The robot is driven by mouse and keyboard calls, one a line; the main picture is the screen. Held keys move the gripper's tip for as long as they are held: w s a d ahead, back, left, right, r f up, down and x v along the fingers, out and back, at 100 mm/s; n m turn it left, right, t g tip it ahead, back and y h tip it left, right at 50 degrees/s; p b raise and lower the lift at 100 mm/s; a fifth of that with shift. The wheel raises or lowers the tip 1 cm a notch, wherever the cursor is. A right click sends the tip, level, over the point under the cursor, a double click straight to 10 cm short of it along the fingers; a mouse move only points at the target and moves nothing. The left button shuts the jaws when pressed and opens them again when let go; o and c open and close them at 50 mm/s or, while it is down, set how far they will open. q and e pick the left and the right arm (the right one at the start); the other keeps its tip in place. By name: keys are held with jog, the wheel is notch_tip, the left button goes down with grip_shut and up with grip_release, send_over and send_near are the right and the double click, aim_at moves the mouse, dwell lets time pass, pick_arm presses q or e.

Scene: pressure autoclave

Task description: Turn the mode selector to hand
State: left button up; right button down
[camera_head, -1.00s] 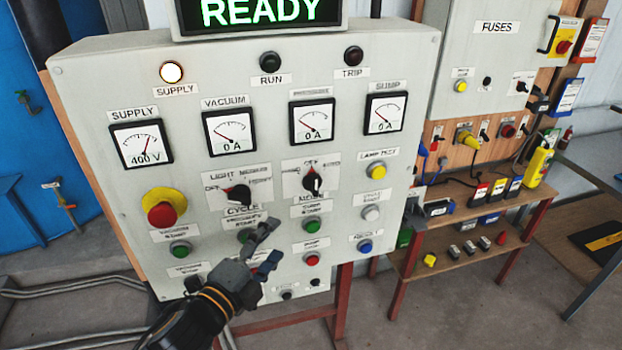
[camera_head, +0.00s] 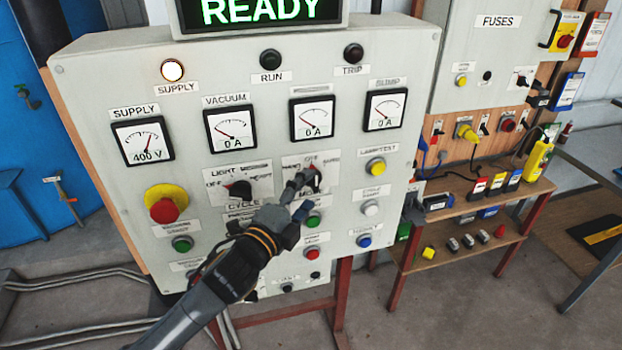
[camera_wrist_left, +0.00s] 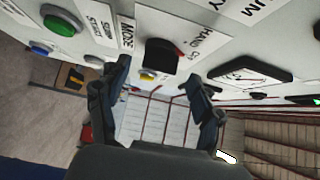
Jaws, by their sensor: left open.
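The mode selector (camera_head: 313,180) is a black rotary knob on the grey control panel (camera_head: 95,90), below the third meter. My left gripper (camera_head: 304,196) is open in front of it, and its fingers partly cover the knob. In the left wrist view the knob (camera_wrist_left: 160,57) shows between and just beyond the two fingertips (camera_wrist_left: 158,76). The words MODE and HAND are readable beside it there. Its exact pointer position is hard to tell, and contact with the fingers is not clear. My right gripper is not in view.

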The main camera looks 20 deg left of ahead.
aim_at(313, 188)
pick_arm(q)
jog(key=shift+w+d+p, duration=0.25)
jog(key=shift+w+p, duration=0.05)
jog(key=shift+w, duration=1)
jog(key=shift+c, duration=0.2)
jog(key=c, duration=1.1)
jog(key=shift+f+b, duration=0.2)
jog(key=shift+b, duration=0.45)
jog(key=n+t+y+b, duration=0.1)
jog(key=n+t+b, duration=0.1)
jog(key=b, duration=0.4)
jog(key=n+t+y+b, duration=0.1)
jog(key=n+t+b, duration=0.1)
jog(key=n+b, duration=0.2)
jog(key=f+n+t+y+b, duration=0.1)
jog(key=n+t+b, duration=0.1)
jog(key=b, duration=0.5)
jog(key=shift+f+n+b, duration=0.1)
jog(key=shift+n+b, duration=0.3)
jog(key=shift+n, duration=0.1)
jog(key=shift+r+n+t+y+b, duration=0.2)
jog(key=shift+n+t+y+b, duration=0.35)
jog(key=shift+n+b, duration=0.4)
jog(key=shift+r, duration=0.1)
